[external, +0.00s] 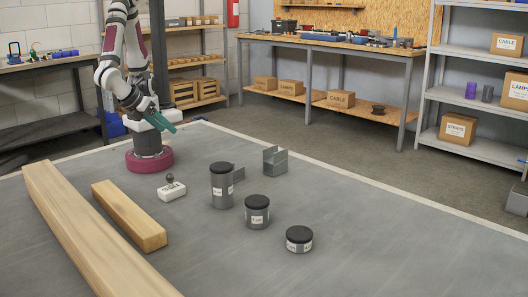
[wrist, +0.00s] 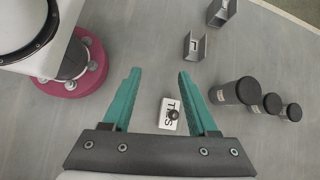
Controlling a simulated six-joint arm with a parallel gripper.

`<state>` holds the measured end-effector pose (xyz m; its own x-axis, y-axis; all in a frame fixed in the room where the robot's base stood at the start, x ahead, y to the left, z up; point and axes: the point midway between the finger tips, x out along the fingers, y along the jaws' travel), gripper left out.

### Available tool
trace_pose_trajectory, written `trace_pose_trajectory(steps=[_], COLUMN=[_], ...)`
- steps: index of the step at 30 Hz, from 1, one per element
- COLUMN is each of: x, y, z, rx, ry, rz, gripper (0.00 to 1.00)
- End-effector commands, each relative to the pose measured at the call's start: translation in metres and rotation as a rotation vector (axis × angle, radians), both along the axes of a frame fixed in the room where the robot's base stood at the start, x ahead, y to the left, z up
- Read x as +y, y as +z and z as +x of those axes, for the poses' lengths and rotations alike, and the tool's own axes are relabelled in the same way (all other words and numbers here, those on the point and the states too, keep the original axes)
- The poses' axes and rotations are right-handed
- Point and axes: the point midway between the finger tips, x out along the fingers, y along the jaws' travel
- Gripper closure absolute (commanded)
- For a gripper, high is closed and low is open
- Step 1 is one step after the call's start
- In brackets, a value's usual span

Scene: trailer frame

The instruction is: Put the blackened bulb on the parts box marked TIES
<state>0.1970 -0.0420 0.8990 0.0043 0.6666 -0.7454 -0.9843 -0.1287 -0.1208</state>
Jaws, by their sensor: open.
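The small white parts box (external: 172,191) sits on the grey table in front of my base. In the wrist view the parts box (wrist: 165,127) reads TIES. A dark round bulb (external: 169,178) rests on top of it; the bulb also shows in the wrist view (wrist: 172,114), over part of the label. My gripper (external: 166,131) has teal fingers and is raised above the table, behind and above the box. In the wrist view my gripper (wrist: 158,74) is open, with nothing held between its fingers. The box and bulb appear between the fingers there, apart from them.
Three dark-lidded jars, one tall (external: 222,187), one medium (external: 257,213) and one short (external: 299,240), stand right of the box. Two grey metal brackets (external: 275,160) (external: 238,174) are behind them. Two wooden beams (external: 85,225) (external: 128,215) lie at left. The right side of the table is clear.

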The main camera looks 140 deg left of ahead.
Motion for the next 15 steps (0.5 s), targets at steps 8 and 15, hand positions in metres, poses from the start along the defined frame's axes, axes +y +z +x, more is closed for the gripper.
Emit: trace_pose_trajectory(steps=[8, 15], x=[0.074, 0.076], y=[0.046, 0.049], z=[-0.062, -0.069], rx=[-0.312, -0.374], ry=[0.762, 0.845], rz=[-0.470, -0.526], gripper=[0.41, 0.41])
